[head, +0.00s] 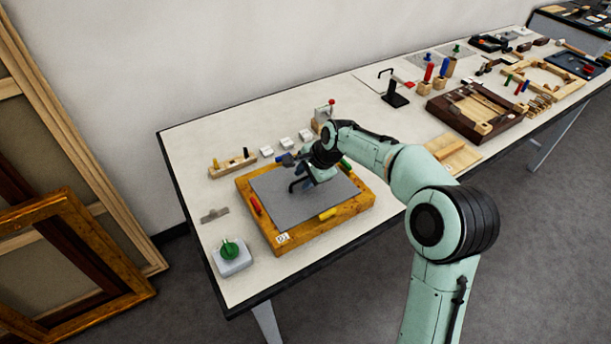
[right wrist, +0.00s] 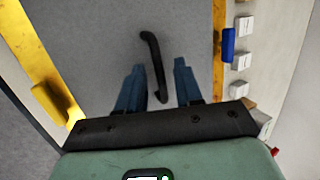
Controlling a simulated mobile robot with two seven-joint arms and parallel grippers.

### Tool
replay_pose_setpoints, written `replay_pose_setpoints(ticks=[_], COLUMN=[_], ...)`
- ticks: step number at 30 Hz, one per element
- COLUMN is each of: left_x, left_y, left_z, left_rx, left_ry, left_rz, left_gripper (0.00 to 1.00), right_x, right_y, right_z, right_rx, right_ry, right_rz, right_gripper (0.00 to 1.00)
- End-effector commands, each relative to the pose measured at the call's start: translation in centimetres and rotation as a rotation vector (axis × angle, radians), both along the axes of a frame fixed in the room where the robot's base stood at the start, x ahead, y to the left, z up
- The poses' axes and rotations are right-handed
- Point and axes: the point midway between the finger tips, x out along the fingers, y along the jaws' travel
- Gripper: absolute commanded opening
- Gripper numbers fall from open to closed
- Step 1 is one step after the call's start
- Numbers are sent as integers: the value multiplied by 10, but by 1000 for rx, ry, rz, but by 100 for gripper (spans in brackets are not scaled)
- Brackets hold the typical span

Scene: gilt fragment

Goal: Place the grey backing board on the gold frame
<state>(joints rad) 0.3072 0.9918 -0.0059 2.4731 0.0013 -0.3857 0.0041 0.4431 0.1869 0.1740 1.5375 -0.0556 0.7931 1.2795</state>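The grey backing board (head: 283,207) lies flat within the gold frame (head: 305,233) on the table, with a border of frame showing around it. A black handle (right wrist: 155,65) stands up from the board. My right gripper (head: 303,182) is over the board at this handle. In the right wrist view its two blue fingers (right wrist: 158,68) are apart, with the handle between them and gaps on both sides. Whether the board touches the frame all round is hidden by my arm. My left gripper is not in view.
Red (head: 255,205), yellow (head: 327,213), blue (head: 285,158) and green (head: 346,163) pieces sit around the frame's rim. A green knob on a grey block (head: 231,257) stands at the near left. Small white blocks (head: 285,143) line the back. Wooden parts and tools fill the right.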

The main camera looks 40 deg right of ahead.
Motion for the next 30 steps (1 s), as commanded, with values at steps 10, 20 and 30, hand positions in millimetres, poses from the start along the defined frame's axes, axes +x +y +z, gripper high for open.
replay_pose_setpoints(ticks=[10,20,30], left_x=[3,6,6], left_y=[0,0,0], left_z=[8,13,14], left_rx=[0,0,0], left_ry=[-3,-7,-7], left_rz=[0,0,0], left_gripper=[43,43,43], right_x=[-20,-45,-50], right_y=[-7,-13,-14], right_z=[55,109,118], right_rx=[-4,-2,0], right_ry=[-5,-4,-1], right_rz=[-3,-1,0], right_gripper=[35,35,35])
